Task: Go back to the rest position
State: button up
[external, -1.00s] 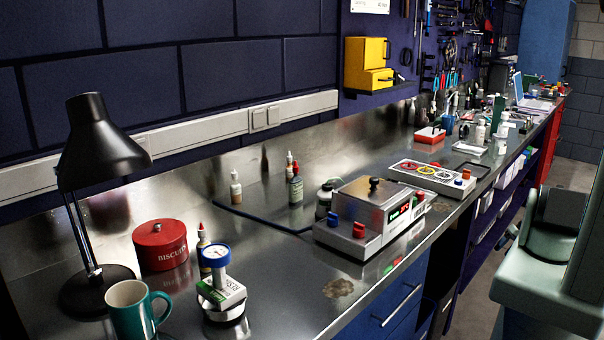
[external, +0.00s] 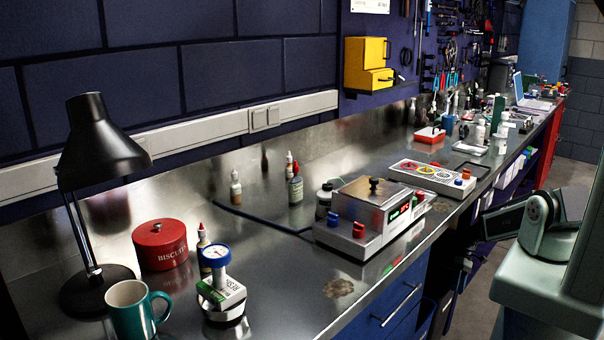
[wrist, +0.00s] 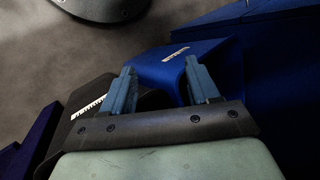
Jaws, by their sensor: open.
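My gripper (wrist: 160,68) shows in the wrist view with its two blue-grey fingers apart and nothing between them. Past the fingers are a blue bin-like object (wrist: 172,62) with a white label and a dark one (wrist: 75,125) with a pale strip. I cannot tell how far they are from the fingertips. In the external view my pale green arm stands at the right edge, beside the bench, and a dark part of it points left. The fingers cannot be made out there.
Blue drawers (external: 385,310) face the aisle. Grey floor (wrist: 50,60) shows in the wrist view.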

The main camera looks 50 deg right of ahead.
jog(key=s+a+f+n+g+h, duration=0.1)
jog(key=s+a+n+g+h, duration=0.2)
jog(key=a, duration=0.8)
jog(key=s+a+f+n+g+h, duration=0.1)
jog(key=s+a+n+g+h, duration=0.25)
jog(key=a, duration=0.65)
jog(key=shift+s+d+f+m+t+h, duration=0.15)
jog(key=shift+s+d+f+m+t, duration=0.2)
jog(key=shift+f+m, duration=0.4)
jog(key=shift+s+d+f+m+t+h, duration=0.15)
jog(key=shift+s+d+f+m, duration=0.2)
jog(key=shift+d+f+m, duration=0.35)
jog(key=shift+s+d+f+m+t+h, duration=0.15)
jog(key=shift+s+d+f+m+t, duration=0.15)
jog(key=shift+f+m, duration=0.45)
jog(key=shift+a+r, duration=0.1)
jog(key=shift+r, duration=0.05)
